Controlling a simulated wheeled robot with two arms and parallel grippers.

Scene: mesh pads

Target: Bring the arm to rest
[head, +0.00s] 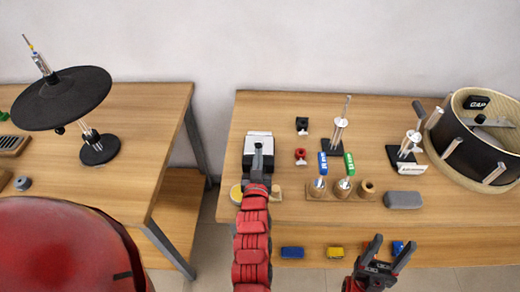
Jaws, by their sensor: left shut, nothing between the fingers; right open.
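My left gripper (258,160) is at the end of the red arm that reaches up over the left part of the right-hand table. Its fingers are shut with nothing between them. They overlap a white and dark box-like thing (258,137) in the picture; I cannot tell whether they touch it.
The right table (300,210) bears a wooden holder (345,193) with upright tools, metal stands (338,135), a grey block (403,200) and a large drum shell (475,155). The left table (135,190) bears a black disc (62,98) on a stand. A gap separates the tables.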

